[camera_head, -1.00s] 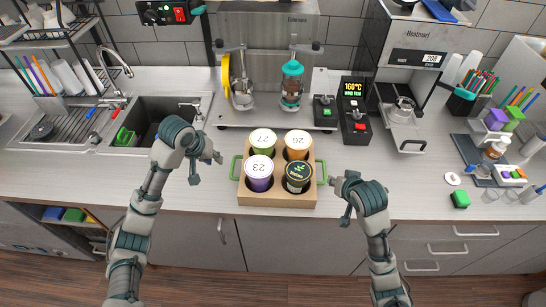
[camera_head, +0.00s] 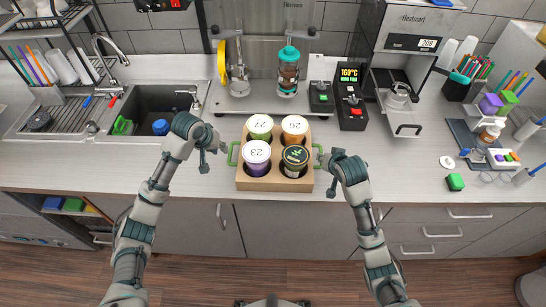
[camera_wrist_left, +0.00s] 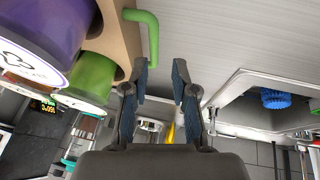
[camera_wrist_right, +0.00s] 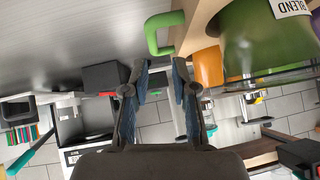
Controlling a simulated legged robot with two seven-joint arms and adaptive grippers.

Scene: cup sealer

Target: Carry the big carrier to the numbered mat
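The big carrier (camera_head: 246,184) is a brown box on the counter holding cups with lids marked 27, 26 and 23 and one dark-lidded cup (camera_head: 295,157). It has a green handle on each side. My left gripper (camera_head: 212,153) is open beside the left handle (camera_head: 232,153); in the left wrist view that handle (camera_wrist_left: 152,36) lies ahead of the open fingers (camera_wrist_left: 160,72). My right gripper (camera_head: 324,164) is open close to the right handle (camera_head: 317,150); in the right wrist view that handle (camera_wrist_right: 154,35) is ahead of the fingers (camera_wrist_right: 160,72). I see no numbered mat.
Behind the carrier stands the sealing machine (camera_head: 240,108) with a teal-topped bottle (camera_head: 288,72) and control boxes. A sink (camera_head: 150,108) is at left. A second machine (camera_head: 405,90) stands at right. Bare counter lies on both sides of the carrier.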

